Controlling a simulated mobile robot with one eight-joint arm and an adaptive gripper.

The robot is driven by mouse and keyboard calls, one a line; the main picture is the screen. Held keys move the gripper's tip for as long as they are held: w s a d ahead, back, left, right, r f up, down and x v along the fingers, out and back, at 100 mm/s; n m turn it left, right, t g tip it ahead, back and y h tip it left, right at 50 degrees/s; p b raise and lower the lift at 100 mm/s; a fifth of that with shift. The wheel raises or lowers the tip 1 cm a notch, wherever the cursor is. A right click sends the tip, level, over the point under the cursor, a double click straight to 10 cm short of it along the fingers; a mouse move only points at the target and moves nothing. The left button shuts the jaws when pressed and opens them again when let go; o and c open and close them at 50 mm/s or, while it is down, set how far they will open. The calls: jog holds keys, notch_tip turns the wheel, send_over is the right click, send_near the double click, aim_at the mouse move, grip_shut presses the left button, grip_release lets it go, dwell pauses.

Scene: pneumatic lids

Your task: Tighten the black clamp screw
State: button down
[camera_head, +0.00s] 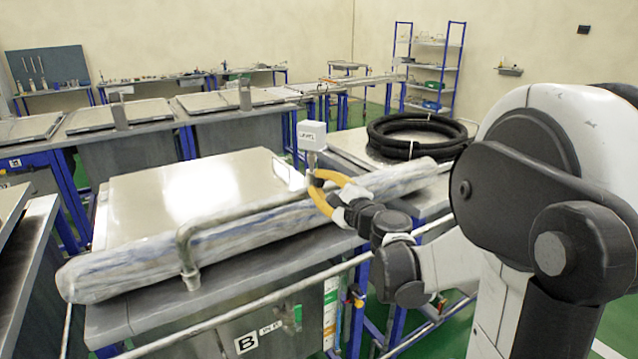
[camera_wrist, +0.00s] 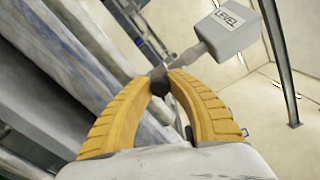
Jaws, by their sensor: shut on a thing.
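The black clamp screw (camera_wrist: 158,84) shows as a small dark knob between the yellow fingertips in the wrist view. My gripper (camera_wrist: 160,76) is shut on it, its two curved fingers meeting around the knob. In the head view my gripper (camera_head: 318,181) is at the post below the white LEVEL box (camera_head: 311,134), near the right rear of the lidded tank. The fingers hide most of the screw there. The LEVEL box also shows in the wrist view (camera_wrist: 226,34), just beyond the fingertips.
A long grey-white padded roll (camera_head: 130,264) lies along the tank's front edge, close below my gripper. A bent metal handle pipe (camera_head: 215,222) crosses it. Black hose coils (camera_head: 415,148) lie on the tank to the right. The pale lid (camera_head: 195,188) is bare.

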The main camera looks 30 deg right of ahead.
jog(key=shift+m, duration=0.5)
jog(key=c, duration=1.2)
grip_release()
jog(key=shift+s, duration=0.1)
jog(key=s, duration=1.2)
jog(key=shift+d, duration=0.2)
jog(key=shift+w, duration=0.1)
